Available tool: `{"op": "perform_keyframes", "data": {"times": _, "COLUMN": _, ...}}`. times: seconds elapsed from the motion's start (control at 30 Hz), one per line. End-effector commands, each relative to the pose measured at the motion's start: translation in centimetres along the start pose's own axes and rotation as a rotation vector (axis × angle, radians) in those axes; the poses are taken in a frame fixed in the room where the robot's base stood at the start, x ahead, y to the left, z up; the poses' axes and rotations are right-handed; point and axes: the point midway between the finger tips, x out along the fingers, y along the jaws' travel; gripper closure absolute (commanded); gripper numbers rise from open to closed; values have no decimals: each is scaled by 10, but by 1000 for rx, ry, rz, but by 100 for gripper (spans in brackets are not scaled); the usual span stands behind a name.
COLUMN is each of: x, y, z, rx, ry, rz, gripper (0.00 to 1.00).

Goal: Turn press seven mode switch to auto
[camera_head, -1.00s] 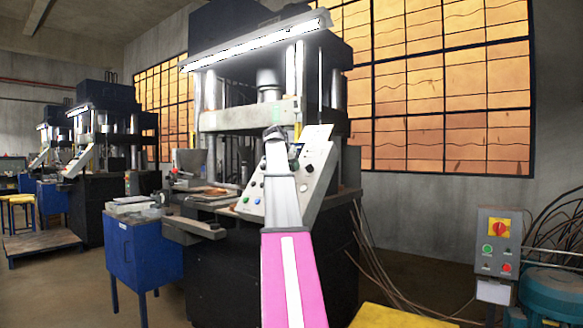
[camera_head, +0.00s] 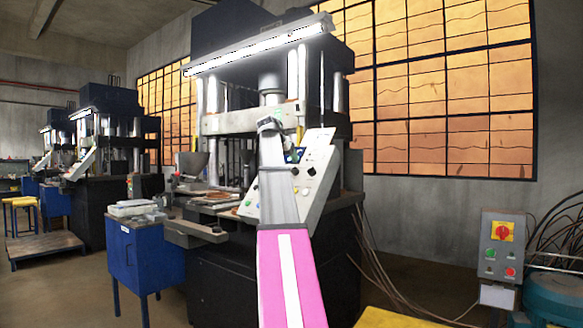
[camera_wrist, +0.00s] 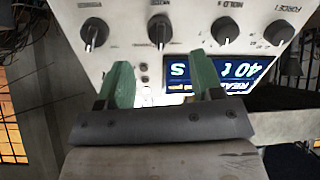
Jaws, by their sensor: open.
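The press's sloped grey control panel (camera_head: 322,168) stands behind and right of my arm in the head view. In the wrist view the panel (camera_wrist: 190,12) appears upside down. It carries a row of black knobs with white pointers: a far-left knob (camera_wrist: 94,32), a second knob (camera_wrist: 160,30), a third knob (camera_wrist: 224,28) and a far-right one (camera_wrist: 279,33). Labels near the right ones read like "HOLD" and "FORCE"; I cannot tell which knob is the mode switch. My gripper (camera_wrist: 161,68) is open and empty, its green fingers apart, below the second knob in the picture.
A lit blue display (camera_wrist: 240,70) lies behind the right finger. Small buttons sit between the fingers. In the head view are a blue cabinet (camera_head: 145,255) at left, a grey switch box (camera_head: 502,250) with a red knob at right, and loose cables near the press.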

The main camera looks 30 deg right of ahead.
Motion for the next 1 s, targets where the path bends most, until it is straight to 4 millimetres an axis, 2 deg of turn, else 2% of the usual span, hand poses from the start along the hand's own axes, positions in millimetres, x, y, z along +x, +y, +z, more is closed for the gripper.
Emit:
{"op": "perform_keyframes", "data": {"times": 0.1, "x": -20, "y": 0, "z": 0, "rx": 0, "ry": 0, "rz": -1, "gripper": 40}}
{"op": "perform_keyframes", "data": {"times": 0.3, "x": -38, "y": 0, "z": 0, "rx": 0, "ry": 0, "rz": 0, "gripper": 40}}
{"op": "perform_keyframes", "data": {"times": 1.0, "x": -41, "y": 0, "z": 0, "rx": 0, "ry": -1, "rz": 0, "gripper": 40}}
